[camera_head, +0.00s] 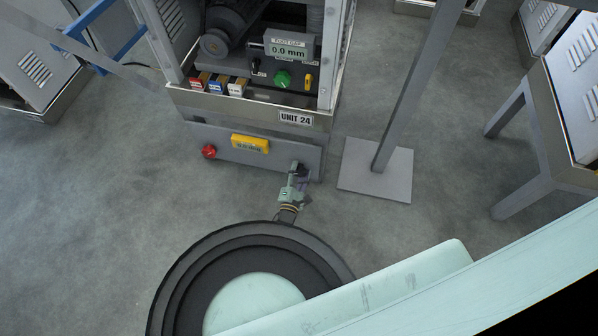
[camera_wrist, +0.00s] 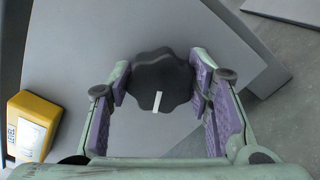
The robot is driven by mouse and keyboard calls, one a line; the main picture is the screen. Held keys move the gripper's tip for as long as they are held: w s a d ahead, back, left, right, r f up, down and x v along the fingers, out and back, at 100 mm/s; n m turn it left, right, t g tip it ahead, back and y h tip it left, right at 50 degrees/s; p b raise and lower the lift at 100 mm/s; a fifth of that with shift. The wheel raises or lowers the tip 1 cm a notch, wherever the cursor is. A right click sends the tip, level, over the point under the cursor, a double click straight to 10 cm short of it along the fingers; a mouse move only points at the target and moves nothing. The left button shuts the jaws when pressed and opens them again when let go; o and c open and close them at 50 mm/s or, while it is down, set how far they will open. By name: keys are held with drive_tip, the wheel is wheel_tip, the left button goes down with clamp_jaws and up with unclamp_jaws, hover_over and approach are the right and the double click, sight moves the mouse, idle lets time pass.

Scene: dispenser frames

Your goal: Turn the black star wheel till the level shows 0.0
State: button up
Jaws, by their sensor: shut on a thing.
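The black star wheel (camera_wrist: 162,72) sits on the grey panel (camera_head: 228,150), at its right end in the head view. In the wrist view it is between the purple finger pads, with its white mark toward the bottom. My gripper (camera_head: 299,178) is shut on it, one finger on each side; in the head view the gripper hides most of the wheel. The yellow level box (camera_head: 250,143) is on the same panel, left of the wheel; its digits are too small to read surely. It also shows at the left of the wrist view (camera_wrist: 36,122), with its reading not legible.
A red knob (camera_head: 209,151) is at the panel's left end. Above it, the unit carries a foot gap display (camera_head: 288,47) reading 0.0 mm, a green knob (camera_head: 283,79) and several coloured switches. A grey post on a square base plate (camera_head: 375,170) stands to the right.

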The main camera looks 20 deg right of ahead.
drive_tip(key=shift+d+m, duration=0.1)
drive_tip(key=shift+m, duration=0.3)
drive_tip(key=o, duration=1.1)
drive_tip(key=shift+r, duration=0.1)
drive_tip(key=shift+o, duration=0.3)
drive_tip(key=shift+d, duration=0.1)
